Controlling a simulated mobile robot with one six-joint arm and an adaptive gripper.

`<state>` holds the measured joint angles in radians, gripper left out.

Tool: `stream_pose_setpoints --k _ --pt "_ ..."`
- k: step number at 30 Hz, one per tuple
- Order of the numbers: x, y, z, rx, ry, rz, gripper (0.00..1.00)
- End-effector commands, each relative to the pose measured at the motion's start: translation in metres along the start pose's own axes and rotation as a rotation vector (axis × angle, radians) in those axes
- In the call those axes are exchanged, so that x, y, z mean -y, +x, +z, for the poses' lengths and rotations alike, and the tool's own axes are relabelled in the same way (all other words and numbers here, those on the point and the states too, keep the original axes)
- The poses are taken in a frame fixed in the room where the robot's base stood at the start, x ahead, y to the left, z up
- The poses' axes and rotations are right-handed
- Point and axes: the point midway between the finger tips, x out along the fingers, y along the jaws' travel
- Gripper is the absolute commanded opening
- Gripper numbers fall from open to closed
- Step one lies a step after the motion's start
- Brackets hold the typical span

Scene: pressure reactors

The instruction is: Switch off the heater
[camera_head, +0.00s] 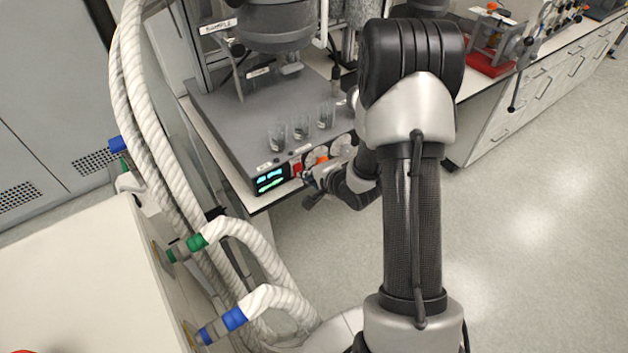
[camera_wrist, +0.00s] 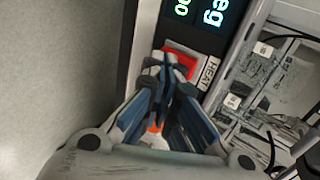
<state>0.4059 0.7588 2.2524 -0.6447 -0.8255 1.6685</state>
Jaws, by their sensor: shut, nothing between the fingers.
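The heater switch is a red rocker (camera_wrist: 181,62) with a "HEAT" label beside it, on the front panel of the reactor base; in the head view the red switch (camera_head: 297,168) shows just right of the lit display. My gripper (camera_wrist: 163,62) is shut and empty, its fingertips at the lower left edge of the red switch and covering part of it. I cannot tell whether the tips touch it. In the head view my gripper (camera_head: 308,178) is small and partly hidden by my wrist.
A lit display (camera_head: 270,180) sits left of the switch. Orange and white knobs (camera_head: 318,156) are to its right. Several glass vials (camera_head: 300,127) stand on the reactor base (camera_head: 235,115). White wrapped hoses (camera_head: 150,130) with coloured fittings run at left. The floor at right is clear.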

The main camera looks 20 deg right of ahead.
Motion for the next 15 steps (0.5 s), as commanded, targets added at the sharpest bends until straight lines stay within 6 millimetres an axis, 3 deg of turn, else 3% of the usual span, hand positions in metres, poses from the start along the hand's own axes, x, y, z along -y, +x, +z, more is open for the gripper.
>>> stream_pose_setpoints --k 15 --pt "0.0017 0.0079 0.0003 0.001 -0.002 0.000 0.00"
